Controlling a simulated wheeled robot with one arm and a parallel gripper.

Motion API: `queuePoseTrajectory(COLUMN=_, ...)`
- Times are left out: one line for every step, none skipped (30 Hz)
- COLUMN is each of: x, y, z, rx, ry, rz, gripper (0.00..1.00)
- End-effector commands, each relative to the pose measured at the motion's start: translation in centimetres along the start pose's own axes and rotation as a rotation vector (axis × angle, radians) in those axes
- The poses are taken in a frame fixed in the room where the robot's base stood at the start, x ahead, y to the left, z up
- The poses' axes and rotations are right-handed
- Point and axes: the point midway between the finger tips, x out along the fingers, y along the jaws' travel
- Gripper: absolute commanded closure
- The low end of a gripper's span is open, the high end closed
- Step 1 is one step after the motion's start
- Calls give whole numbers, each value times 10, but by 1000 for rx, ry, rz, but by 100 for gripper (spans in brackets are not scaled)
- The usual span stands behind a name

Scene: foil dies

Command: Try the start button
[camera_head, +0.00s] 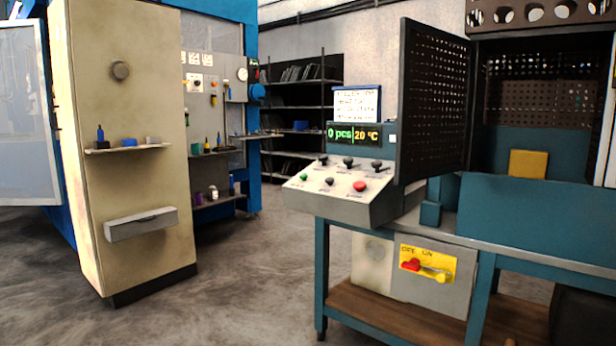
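A sloped grey control panel (340,206) stands at the left end of a teal workbench. A green button (304,177) sits at its left and a larger red button (360,186) at its right. Small black switches sit along its upper part. The display (354,135) above reads "0 pcs" in green and "20 °C" in yellow. Below the bench top, a yellow OFF/ON plate (428,262) carries a switch with a red knob (410,265) on the OFF side. My gripper is not in view.
A perforated door (434,101) stands open beside the panel, right of the display. A yellow block (528,164) sits inside the teal-framed machine. A beige cabinet (132,190) with small shelves stands at left. The floor (240,285) between them is clear.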

Motion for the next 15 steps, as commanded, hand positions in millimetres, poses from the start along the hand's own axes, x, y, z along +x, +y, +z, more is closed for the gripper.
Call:
queuePoseTrajectory(x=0, y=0, z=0, rx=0, ry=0, rz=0, gripper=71)
queuePoseTrajectory(x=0, y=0, z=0, rx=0, ry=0, rz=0, gripper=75)
queuePoseTrajectory(x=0, y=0, z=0, rx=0, ry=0, rz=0, gripper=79)
queuePoseTrajectory(x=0, y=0, z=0, rx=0, ry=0, rz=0, gripper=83)
queuePoseTrajectory(x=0, y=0, z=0, rx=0, ry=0, rz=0, gripper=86)
queuePoseTrajectory(x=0, y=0, z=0, rx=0, ry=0, rz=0, gripper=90)
queuePoseTrajectory(x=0, y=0, z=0, rx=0, ry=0, rz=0, gripper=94)
queuePoseTrajectory(x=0, y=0, z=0, rx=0, ry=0, rz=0, gripper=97)
queuePoseTrajectory(x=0, y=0, z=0, rx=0, ry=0, rz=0, gripper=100)
queuePoseTrajectory(x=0, y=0, z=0, rx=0, ry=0, rz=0, gripper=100)
queuePoseTrajectory(x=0, y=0, z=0, rx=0, ry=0, rz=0, gripper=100)
queuePoseTrajectory(x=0, y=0, z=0, rx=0, ry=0, rz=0, gripper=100)
queuePoseTrajectory(x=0, y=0, z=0, rx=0, ry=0, rz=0, gripper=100)
queuePoseTrajectory(x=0, y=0, z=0, rx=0, ry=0, rz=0, gripper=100)
queuePoseTrajectory(x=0, y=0, z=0, rx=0, ry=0, rz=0, gripper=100)
